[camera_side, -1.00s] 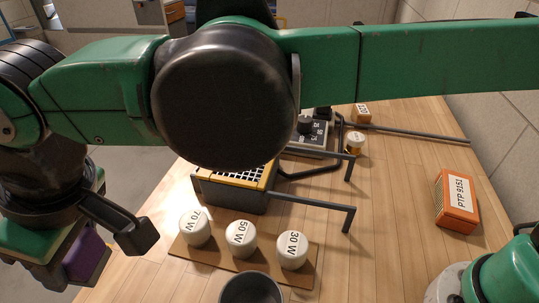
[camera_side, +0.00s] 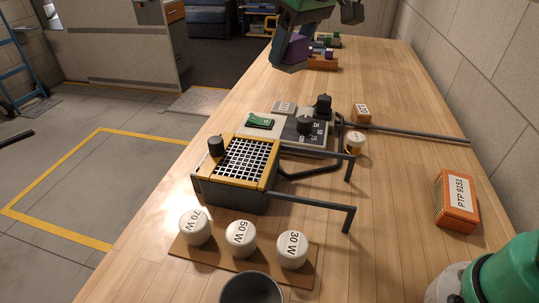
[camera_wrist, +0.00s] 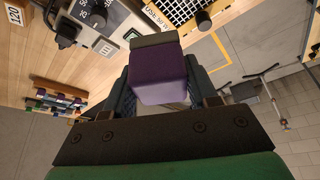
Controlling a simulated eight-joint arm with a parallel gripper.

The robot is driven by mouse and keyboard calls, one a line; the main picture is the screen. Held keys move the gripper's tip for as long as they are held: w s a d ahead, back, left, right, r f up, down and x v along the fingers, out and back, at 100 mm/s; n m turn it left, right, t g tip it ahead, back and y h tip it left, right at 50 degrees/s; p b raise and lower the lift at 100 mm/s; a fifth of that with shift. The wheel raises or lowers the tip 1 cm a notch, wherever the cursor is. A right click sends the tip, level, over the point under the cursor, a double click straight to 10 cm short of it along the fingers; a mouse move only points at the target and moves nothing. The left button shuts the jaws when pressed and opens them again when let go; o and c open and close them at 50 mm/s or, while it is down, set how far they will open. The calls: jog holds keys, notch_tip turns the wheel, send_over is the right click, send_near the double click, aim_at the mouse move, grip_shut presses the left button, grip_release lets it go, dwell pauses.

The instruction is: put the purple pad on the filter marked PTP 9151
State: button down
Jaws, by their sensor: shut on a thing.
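The purple pad (camera_wrist: 163,78) is between the two fingers of my gripper (camera_wrist: 163,95) in the wrist view, with a dark grey-green face at its outer end. In the side view, my gripper (camera_side: 290,48) is at the far end of the bench with the purple pad (camera_side: 293,54) low in it. The filter marked PTP 9151 (camera_side: 457,203) is an orange box with a white label, lying on the bench at the near right. My gripper is far from it.
A rack of coloured pieces (camera_side: 325,60) sits by my gripper. A yellow-edged grille box (camera_side: 237,180), a panel with knobs (camera_side: 290,128) and grey rods (camera_side: 350,215) occupy mid-bench. White labelled weights (camera_side: 240,238) and a dark cup (camera_side: 250,288) stand in front. The right side has free wood.

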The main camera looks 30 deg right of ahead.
jog(key=s+d+m+h, duration=0.1)
jog(key=s+d+m, duration=0.2)
jog(key=d, duration=0.8)
jog(key=m+g+h, duration=0.1)
jog(key=m+h, duration=0.2)
jog(key=m, duration=0.6)
send_over(454, 176)
jog(key=s+a, duration=0.1)
notch_tip(454, 176, down, 20)
jog(key=shift+f, duration=0.2)
jog(key=shift+c, duration=1.2)
grip_release()
jog(key=shift+f, duration=0.15)
